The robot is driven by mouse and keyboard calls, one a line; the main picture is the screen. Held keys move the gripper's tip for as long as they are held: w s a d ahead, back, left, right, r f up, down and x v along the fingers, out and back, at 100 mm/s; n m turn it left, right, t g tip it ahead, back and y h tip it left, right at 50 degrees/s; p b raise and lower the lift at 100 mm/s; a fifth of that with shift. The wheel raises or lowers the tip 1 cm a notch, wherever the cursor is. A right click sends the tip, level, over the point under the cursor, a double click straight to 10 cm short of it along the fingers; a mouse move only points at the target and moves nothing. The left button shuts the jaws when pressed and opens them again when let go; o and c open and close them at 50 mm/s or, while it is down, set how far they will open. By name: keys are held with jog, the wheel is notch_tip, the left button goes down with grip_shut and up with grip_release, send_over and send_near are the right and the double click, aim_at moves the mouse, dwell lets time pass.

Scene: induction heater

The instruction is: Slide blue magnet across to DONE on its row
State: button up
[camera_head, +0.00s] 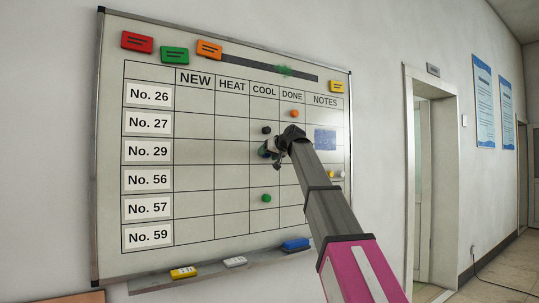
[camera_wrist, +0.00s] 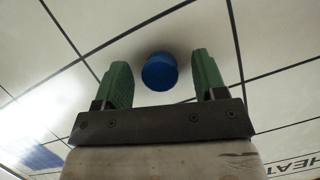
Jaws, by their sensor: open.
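The blue magnet (camera_wrist: 160,72) is a round knob on the whiteboard, seen clearly in the wrist view. It sits between the two green fingers of my gripper (camera_wrist: 160,62), with a gap on both sides. My gripper is open and at the board. The DONE column (camera_head: 292,96) lies just right of COOL, partly behind my arm.
An orange magnet (camera_head: 294,113) is in DONE, higher up. A green magnet (camera_head: 266,198) is lower in COOL. A blue-grey patch (camera_head: 325,140) is under NOTES. A tray with erasers (camera_head: 235,262) runs below.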

jog(key=c, duration=1)
jog(key=w+d, duration=0.8)
jog(key=d, duration=0.4)
jog(key=shift+w+d+r, duration=0.25)
jog(key=shift+w+d, duration=0.15)
dwell(1.6)
dwell(0.4)
jog(key=o, duration=1)
jog(key=shift+w, duration=0.1)
jog(key=shift+a, duration=0.1)
jog(key=v, duration=1.1)
jog(key=shift+f, duration=0.15)
